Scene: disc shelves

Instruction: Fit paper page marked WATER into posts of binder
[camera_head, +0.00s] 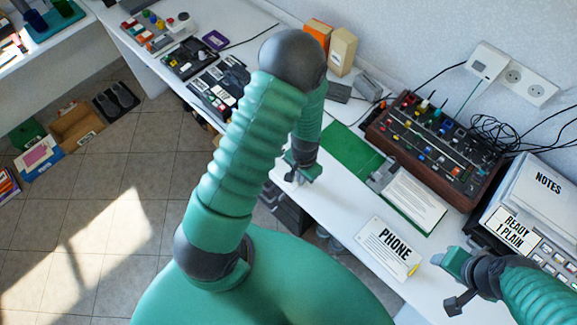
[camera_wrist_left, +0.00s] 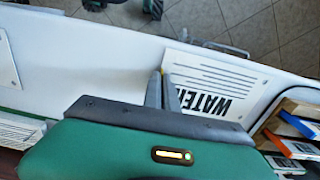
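The page marked WATER (camera_wrist_left: 215,85) lies near the table's front edge in the left wrist view. It is hidden behind my arm in the head view. My left gripper (camera_head: 301,175) points down over the table; in the wrist view its fingers (camera_wrist_left: 162,85) are close together at the page's near corner, with a bit of yellow between them. Whether they grip it cannot be told. The open binder shows a green cover (camera_head: 350,150) and a white printed page (camera_head: 412,203); its posts are not clear. My right gripper (camera_head: 450,282) looks open and empty, at the lower right.
A page marked PHONE (camera_head: 388,248) lies in front of the binder. A control panel with knobs (camera_head: 438,132) stands behind it. A NOTES stack (camera_head: 540,190) and a READY 1 PLAIN card (camera_head: 515,231) are at right. Device racks (camera_head: 220,85) stand left of my arm.

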